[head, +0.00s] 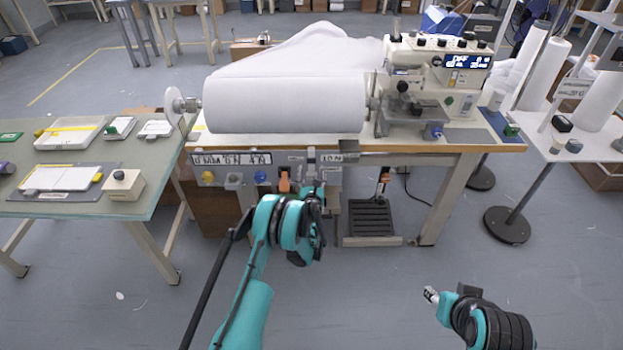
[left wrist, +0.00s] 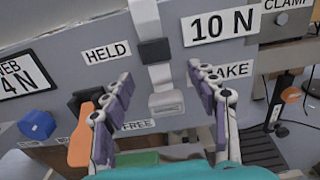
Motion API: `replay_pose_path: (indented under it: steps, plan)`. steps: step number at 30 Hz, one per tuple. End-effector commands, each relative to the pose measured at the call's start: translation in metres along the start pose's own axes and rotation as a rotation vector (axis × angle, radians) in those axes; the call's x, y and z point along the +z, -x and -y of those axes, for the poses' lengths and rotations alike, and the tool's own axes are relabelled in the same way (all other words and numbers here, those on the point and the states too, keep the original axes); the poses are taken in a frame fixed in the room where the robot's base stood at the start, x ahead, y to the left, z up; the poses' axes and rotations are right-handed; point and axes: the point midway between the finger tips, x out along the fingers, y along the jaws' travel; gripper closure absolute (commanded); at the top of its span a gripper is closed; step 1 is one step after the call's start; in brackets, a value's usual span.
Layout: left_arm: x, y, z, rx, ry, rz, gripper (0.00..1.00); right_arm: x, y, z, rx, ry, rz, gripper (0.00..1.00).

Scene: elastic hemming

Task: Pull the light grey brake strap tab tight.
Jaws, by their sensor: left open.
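The light grey brake strap tab (left wrist: 166,103) hangs at the lower end of a pale strap (left wrist: 146,18) on the grey front panel. A dark buckle (left wrist: 155,51) sits on the strap above the tab. My left gripper (left wrist: 161,74) is open, one finger on each side of the strap and tab, with gaps visible on both sides. In the head view my left gripper (head: 316,197) is in front of the panel under the table edge, partly hidden by its own wrist. My right gripper (head: 432,295) is low at the right, away from the table; its fingers are unclear.
An orange lever (left wrist: 81,136) and a blue knob (left wrist: 37,125) stand left of the tab. HELD (left wrist: 106,53) and 10 N (left wrist: 220,25) labels flank the strap. A white fabric roll (head: 285,105) and a sewing machine (head: 435,80) are on the table above.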

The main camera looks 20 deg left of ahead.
Motion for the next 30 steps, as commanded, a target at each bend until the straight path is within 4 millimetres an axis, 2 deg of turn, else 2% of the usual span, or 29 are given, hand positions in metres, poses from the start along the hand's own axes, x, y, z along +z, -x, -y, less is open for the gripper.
replay_pose_path:
  steps: [3, 9, 13, 20, 23, 27, 30]
  plan:
    - [0.025, 0.000, 0.000, 0.000, 0.000, 0.000, 0.41, 0.000, 0.000, 0.000, 0.000, 0.000, 0.000, 0.60]
    - [0.054, 0.000, 0.000, 0.000, 0.000, 0.000, 0.41, 0.000, 0.000, 0.000, 0.000, 0.000, 0.000, 0.60]
    - [0.061, 0.000, 0.000, 0.000, 0.000, 0.000, 0.41, 0.000, 0.000, 0.000, 0.000, 0.000, 0.000, 0.60]
    - [0.062, 0.000, 0.000, 0.000, 0.000, 0.000, 0.41, 0.000, 0.000, 0.000, 0.000, 0.000, 0.000, 0.60]
    - [0.062, 0.000, 0.000, 0.000, 0.008, 0.000, 0.62, 0.000, 0.000, 0.000, 0.000, 0.000, 0.000, 0.60]
    - [0.063, 0.004, 0.000, 0.003, 0.126, -0.007, 0.99, -0.001, 0.002, 0.000, 0.000, 0.000, 0.000, 0.60]
    - [0.064, 0.010, -0.001, 0.011, 0.347, -0.020, 1.00, -0.003, 0.005, 0.000, 0.000, 0.000, 0.000, 0.60]
